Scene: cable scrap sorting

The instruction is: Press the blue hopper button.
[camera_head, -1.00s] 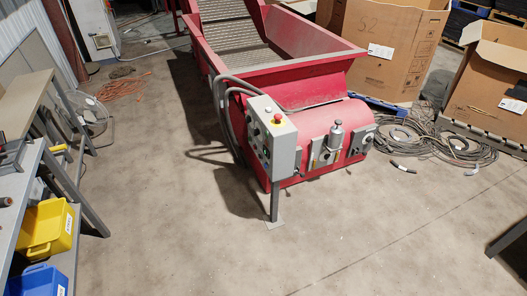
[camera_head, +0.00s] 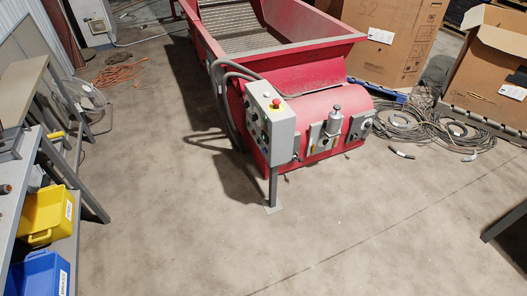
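A grey control box (camera_head: 283,135) stands on a thin post in front of the red hopper machine (camera_head: 322,103). A red mushroom button (camera_head: 277,103) on a yellow base sits on its top. Several small round buttons or knobs (camera_head: 258,123) are on its left-facing panel, seen at a steep angle. They are too small for me to tell which is blue. Neither of my grippers is in view, and nothing touches the box.
Bare concrete floor (camera_head: 190,245) lies open in front of the box. A shelf with a yellow bin (camera_head: 45,216) and a blue bin (camera_head: 38,277) stands at the left. Cable coils (camera_head: 405,127) and cardboard boxes (camera_head: 392,45) are at the right. A dark bar (camera_head: 507,221) shows at the right edge.

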